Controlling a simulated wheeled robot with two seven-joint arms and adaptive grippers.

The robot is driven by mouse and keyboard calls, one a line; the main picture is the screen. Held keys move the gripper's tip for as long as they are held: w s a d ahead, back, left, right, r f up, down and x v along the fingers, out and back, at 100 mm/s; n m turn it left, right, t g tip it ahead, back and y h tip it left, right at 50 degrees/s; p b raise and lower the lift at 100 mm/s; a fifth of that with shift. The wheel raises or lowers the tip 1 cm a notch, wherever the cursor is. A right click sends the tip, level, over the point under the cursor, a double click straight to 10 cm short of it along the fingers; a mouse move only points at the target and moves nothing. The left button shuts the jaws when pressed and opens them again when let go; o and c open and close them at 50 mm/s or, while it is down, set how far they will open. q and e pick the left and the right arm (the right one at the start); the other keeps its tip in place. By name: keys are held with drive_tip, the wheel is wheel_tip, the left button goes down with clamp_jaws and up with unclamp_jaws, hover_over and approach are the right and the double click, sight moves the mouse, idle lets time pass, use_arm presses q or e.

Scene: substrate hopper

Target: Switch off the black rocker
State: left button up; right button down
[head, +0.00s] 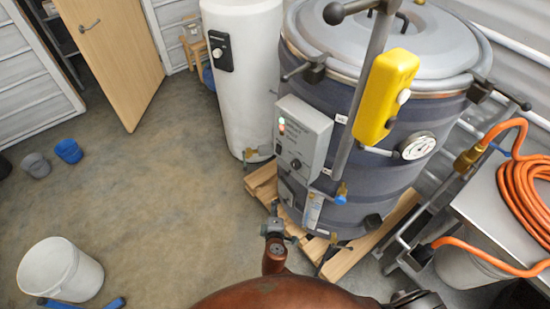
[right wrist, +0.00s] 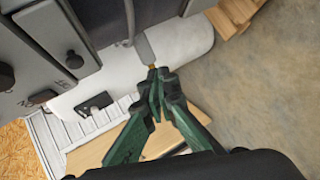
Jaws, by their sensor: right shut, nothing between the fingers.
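A grey control box (head: 303,135) is mounted on the front of the large dark grey hopper vessel (head: 375,160). Its face has a red and green light at upper left, small lettering and a black control (head: 295,163) near the lower edge. I cannot tell whether this is the rocker, or its position. My right gripper (head: 272,228) is low in front of the vessel, below the box and apart from it. In the right wrist view its green fingers (right wrist: 157,80) are together and empty. A black knob (right wrist: 5,75) shows at that view's left edge. My left gripper is not in view.
A white tank (head: 243,70) stands left of the vessel, which rests on a wooden pallet (head: 262,183). A yellow box (head: 385,95) hangs on a metal post in front of it. An orange hose (head: 525,185) lies at right. Open floor is at left, with a white bucket (head: 60,268).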

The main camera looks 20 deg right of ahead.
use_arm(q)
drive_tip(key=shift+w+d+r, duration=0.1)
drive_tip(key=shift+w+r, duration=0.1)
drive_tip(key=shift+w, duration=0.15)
use_arm(e)
wheel_tip(320, 180, up, 18)
drive_tip(key=a+t+h, duration=0.1)
drive_tip(key=a+t, duration=0.1)
drive_tip(key=t, duration=0.1)
drive_tip(key=shift+a+h, duration=0.3)
drive_tip(key=shift+h, duration=0.1)
drive_tip(key=shift+w, duration=0.1)
approach(276, 151)
drive_tip(key=w+a, duration=0.1)
drive_tip(key=w, duration=0.3)
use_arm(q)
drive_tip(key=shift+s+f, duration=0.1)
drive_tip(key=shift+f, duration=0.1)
use_arm(e)
drive_tip(key=shift+w+d+f, duration=0.2)
drive_tip(key=shift+w+d, duration=0.2)
drive_tip(key=shift+d, duration=0.3)
drive_tip(key=shift+w+d+f, duration=0.2)
drive_tip(key=shift+w+d, duration=0.2)
drive_tip(key=shift+d, duration=0.35)
